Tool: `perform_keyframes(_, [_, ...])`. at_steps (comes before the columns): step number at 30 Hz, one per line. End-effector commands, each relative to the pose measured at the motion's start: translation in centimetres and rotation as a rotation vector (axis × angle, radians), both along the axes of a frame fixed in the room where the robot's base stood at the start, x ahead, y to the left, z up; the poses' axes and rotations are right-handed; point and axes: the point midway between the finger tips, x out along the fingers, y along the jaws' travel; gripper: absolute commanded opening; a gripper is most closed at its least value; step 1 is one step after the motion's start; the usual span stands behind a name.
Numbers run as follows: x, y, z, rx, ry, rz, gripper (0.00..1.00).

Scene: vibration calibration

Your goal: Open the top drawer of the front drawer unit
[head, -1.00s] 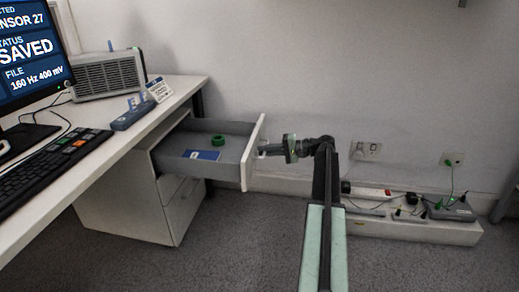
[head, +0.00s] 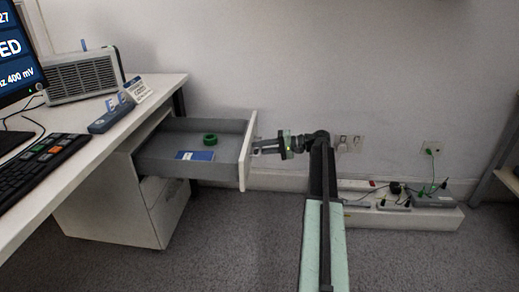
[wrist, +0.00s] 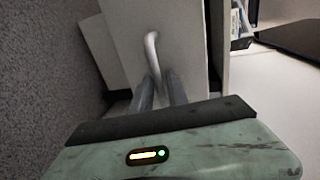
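The front drawer unit (head: 105,212) is a white pedestal under the desk. Its top drawer (head: 175,167) is pulled far out to the right, with grey inner walls and a white front panel (head: 248,150). A green ring (head: 210,140) and a blue card (head: 195,155) lie in it. My gripper (head: 258,146) is at the outer face of the front panel. In the wrist view, its two fingers (wrist: 160,92) are on either side of the pale curved handle (wrist: 152,50) and appear shut on it. The handle's lower end is partly hidden between the fingers.
The desk (head: 75,185) overhangs the unit, with a keyboard (head: 38,160), monitor and grey speaker-like box (head: 82,77) on it. A low white ledge (head: 400,215) with cables and devices runs along the wall at right. Carpet is clear in front of the unit.

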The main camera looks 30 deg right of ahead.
Motion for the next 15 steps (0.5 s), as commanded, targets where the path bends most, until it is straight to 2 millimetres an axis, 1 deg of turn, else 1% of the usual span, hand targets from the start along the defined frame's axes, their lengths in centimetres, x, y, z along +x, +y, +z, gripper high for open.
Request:
perform_keyframes(5, [0.0,0.1,0.0,0.0,0.001,0.003,0.2])
perform_keyframes(8, [-0.4,-0.3,0.1,0.0,0.001,0.003,0.2])
perform_keyframes(11, [-1.1,-1.2,0.5,0.0,0.001,0.003,0.2])
perform_keyframes(15, [-2.7,-3.2,1.1,-0.001,0.001,0.002,0.2])
